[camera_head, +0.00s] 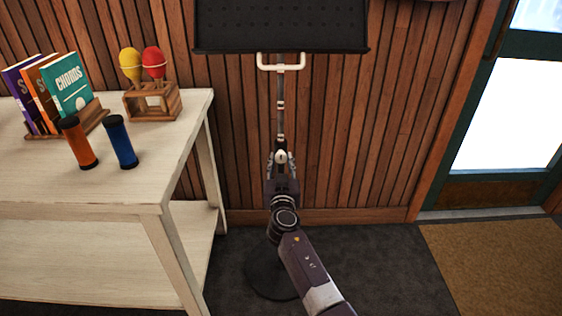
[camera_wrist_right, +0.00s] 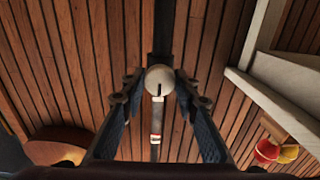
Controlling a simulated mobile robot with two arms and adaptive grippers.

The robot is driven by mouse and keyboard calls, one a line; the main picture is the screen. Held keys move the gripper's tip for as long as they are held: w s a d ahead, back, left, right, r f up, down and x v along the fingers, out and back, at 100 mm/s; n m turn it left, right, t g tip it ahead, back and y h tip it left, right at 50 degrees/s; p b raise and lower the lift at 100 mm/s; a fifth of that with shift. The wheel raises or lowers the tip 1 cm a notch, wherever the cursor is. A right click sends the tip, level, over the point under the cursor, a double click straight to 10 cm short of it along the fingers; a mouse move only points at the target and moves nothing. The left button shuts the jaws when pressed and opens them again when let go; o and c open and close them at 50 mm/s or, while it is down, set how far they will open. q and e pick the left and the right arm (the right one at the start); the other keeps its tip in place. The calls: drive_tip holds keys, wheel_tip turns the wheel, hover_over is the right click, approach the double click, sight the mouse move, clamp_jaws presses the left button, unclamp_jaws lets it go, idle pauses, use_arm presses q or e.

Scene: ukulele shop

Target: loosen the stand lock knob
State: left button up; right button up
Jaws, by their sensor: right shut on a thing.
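The music stand has a black desk (camera_head: 281,26), a cream handle under it, a thin upright pole (camera_head: 281,110) and a dark round base (camera_head: 268,275) on the floor. The pale round lock knob (camera_head: 281,157) sits low on the pole. In the right wrist view the knob (camera_wrist_right: 160,79), with a dark mark on its face, lies between the fingertips. My right gripper (camera_head: 282,165) is shut on the knob, one finger on each side. My right arm covers the lower pole and part of the base. My left gripper is not in view.
A whitewashed table (camera_head: 70,185) stands at the left, holding books (camera_head: 68,85), maracas (camera_head: 153,63) in a wooden holder and two shakers (camera_head: 120,142). A slatted wood wall is close behind the stand. Grey floor and a brown mat (camera_head: 500,260) lie clear at right.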

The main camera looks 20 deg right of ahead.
drive_tip(key=n+b, duration=0.1)
drive_tip(key=n, duration=0.3)
drive_tip(key=shift+f+b, duration=0.1)
drive_tip(key=shift+b, duration=0.25)
drive_tip(key=shift+n, duration=2)
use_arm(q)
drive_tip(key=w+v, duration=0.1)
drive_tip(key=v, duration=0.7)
use_arm(e)
drive_tip(key=shift+n, duration=1)
drive_tip(key=n, duration=0.3)
drive_tip(key=shift+n, duration=1.2)
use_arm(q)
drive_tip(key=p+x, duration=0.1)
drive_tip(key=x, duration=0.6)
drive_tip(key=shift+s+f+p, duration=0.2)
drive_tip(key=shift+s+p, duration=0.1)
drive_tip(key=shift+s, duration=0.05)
use_arm(e)
drive_tip(key=shift+n, duration=2.3)
